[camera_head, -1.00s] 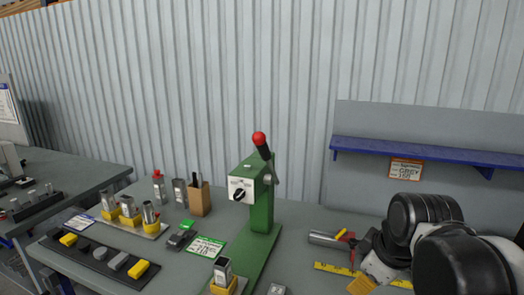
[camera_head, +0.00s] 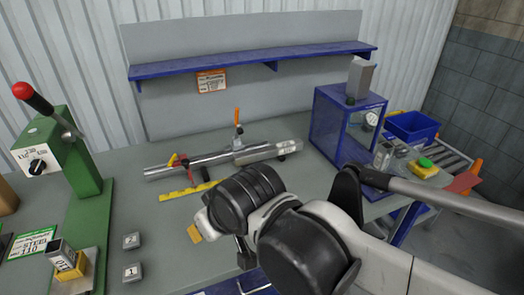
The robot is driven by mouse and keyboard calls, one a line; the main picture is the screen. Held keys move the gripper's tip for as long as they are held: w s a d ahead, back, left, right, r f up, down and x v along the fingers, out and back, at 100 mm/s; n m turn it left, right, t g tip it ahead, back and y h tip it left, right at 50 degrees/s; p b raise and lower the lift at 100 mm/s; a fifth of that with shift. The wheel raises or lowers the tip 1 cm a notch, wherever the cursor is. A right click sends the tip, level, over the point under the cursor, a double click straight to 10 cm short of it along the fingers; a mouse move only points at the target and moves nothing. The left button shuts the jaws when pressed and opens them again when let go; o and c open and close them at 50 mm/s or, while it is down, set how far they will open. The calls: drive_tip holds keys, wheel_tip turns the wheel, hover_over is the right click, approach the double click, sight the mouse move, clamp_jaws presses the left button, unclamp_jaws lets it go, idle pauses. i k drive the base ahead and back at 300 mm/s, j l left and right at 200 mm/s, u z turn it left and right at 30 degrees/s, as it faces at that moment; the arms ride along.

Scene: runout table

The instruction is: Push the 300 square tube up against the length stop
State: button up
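Square tubing (camera_head: 268,151) with a light metal finish lies on the grey table below the shelf, its label too small to read. A longer metal bar or tube (camera_head: 208,159) lies in line to its left. A red piece (camera_head: 173,160) sits at that bar's left part; I cannot tell whether it is the length stop. An orange-handled clamp (camera_head: 238,122) stands behind the join. My arm's black and white joints fill the lower middle, in front of the tubing and apart from it in the picture. A dark part (camera_head: 246,254) below them may be my gripper; its fingers cannot be made out.
A green lever press (camera_head: 75,160) stands at left, with small numbered blocks (camera_head: 132,272) beside it. A yellow rule (camera_head: 187,191) lies before the bar. A blue cabinet (camera_head: 338,130) and blue bin (camera_head: 412,126) stand at right. A blue shelf (camera_head: 245,61) hangs behind.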

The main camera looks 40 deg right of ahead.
sight(261, 153)
drive_tip(key=l+z, duration=0.15)
drive_tip(key=l, duration=0.2)
drive_tip(key=i+l+z, duration=0.15)
drive_tip(key=l, duration=0.2)
drive_tip(key=l+z, duration=0.2)
drive_tip(key=l, duration=0.15)
drive_tip(key=i+l+z, duration=0.15)
drive_tip(key=i+l, duration=0.05)
drive_tip(key=l, duration=0.1)
